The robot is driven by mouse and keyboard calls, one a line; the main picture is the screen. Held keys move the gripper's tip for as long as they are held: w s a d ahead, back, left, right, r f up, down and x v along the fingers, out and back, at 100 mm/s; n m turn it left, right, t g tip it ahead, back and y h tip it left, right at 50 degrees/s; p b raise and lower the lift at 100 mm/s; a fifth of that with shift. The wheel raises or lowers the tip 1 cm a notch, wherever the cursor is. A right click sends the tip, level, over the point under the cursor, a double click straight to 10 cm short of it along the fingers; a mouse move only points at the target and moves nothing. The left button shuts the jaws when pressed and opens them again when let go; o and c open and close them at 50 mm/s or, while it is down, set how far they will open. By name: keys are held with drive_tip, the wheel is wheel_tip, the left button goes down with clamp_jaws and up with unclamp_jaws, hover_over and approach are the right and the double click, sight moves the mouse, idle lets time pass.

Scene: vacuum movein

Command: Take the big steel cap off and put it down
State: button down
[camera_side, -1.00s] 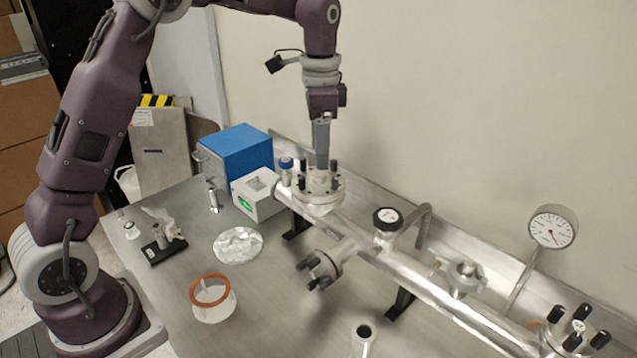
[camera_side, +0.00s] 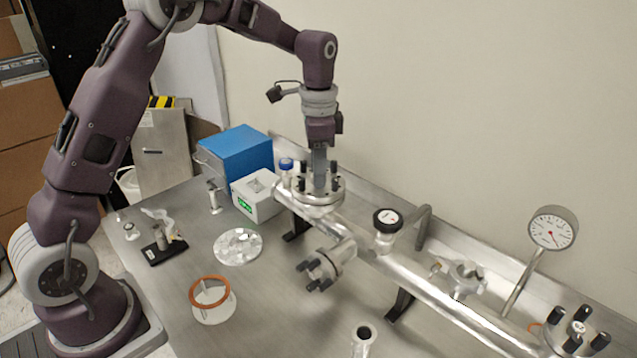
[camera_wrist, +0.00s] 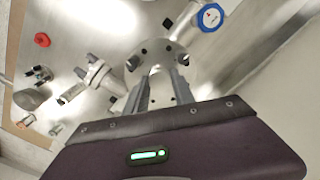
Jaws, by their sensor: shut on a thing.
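The big steel cap (camera_side: 315,198) is a round, shiny flange at the far left end of the steel pipe, ringed by upright black studs. My gripper (camera_side: 319,185) points straight down over its middle, inside the ring of studs, and is shut on the cap. The cap appears seated on the pipe; a gap beneath it cannot be made out. In the wrist view the fingers (camera_wrist: 158,84) reach onto the cap's pale disc (camera_wrist: 133,62). The fingers hide the exact part that they grip.
A white box (camera_side: 257,207) and a blue box (camera_side: 236,152) stand left of the cap. A black knob (camera_side: 387,220) and a gauge (camera_side: 553,231) stand to the right. Bare table lies around the foil disc.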

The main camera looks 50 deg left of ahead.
drive_tip(key=shift+r, duration=0.1)
wheel_tip(320, 180, up, 13)
idle(0.7)
drive_tip(key=shift+a, duration=0.1)
idle(0.4)
drive_tip(key=s+a+f+n, duration=0.2)
drive_tip(key=a+f+n, duration=0.35)
drive_tip(key=a, duration=0.65)
drive_tip(key=s+a+f+n, duration=0.2)
drive_tip(key=a+f+n, duration=0.3)
drive_tip(key=a, duration=0.6)
drive_tip(key=s+a+f+n, duration=0.4)
drive_tip(key=s+a+f, duration=0.1)
drive_tip(key=s+a, duration=0.35)
drive_tip(key=s+a+f+n, duration=0.45)
drive_tip(key=s+a, duration=0.25)
drive_tip(key=a, duration=0.2)
drive_tip(key=shift+m, duration=0.4)
drive_tip(key=f, duration=0.6)
drive_tip(key=shift+s+a, duration=0.2)
drive_tip(key=shift+s, duration=0.05)
drive_tip(key=shift+f, duration=2.3)
